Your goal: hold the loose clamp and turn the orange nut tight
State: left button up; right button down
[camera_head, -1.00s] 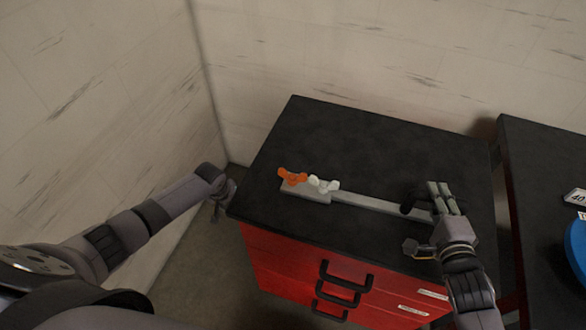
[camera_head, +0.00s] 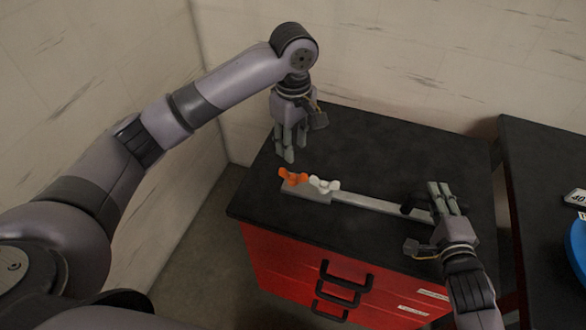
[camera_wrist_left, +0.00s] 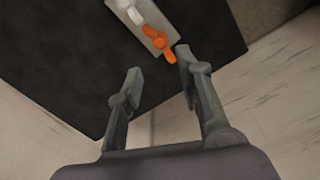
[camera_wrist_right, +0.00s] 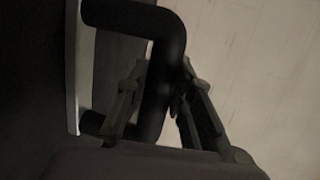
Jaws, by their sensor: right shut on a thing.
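The loose clamp (camera_head: 375,204) is a long pale grey bar lying on the black cabinet top. The orange nut (camera_head: 293,177), wing-shaped, sits at the bar's left end; it also shows in the left wrist view (camera_wrist_left: 160,42). My left gripper (camera_head: 287,155) points down just behind the orange nut, apart from it. Its fingers are spread and empty in the left wrist view (camera_wrist_left: 160,64). My right gripper (camera_head: 434,190) is shut on the clamp's black handle (camera_wrist_right: 160,75) at the bar's right end. The fingers partly hide the handle in the head view.
A white wing nut (camera_head: 323,185) sits right beside the orange one. The black cabinet top (camera_head: 390,150) is clear behind the bar. Walls stand behind and to the left. A second black table (camera_head: 540,190) at right holds a blue round object (camera_head: 575,245).

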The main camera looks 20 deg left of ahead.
aim_at(293, 176)
pick_arm(q)
notch_tip(293, 176, down, 10)
jog(key=shift+r, duration=0.1)
dwell(0.4)
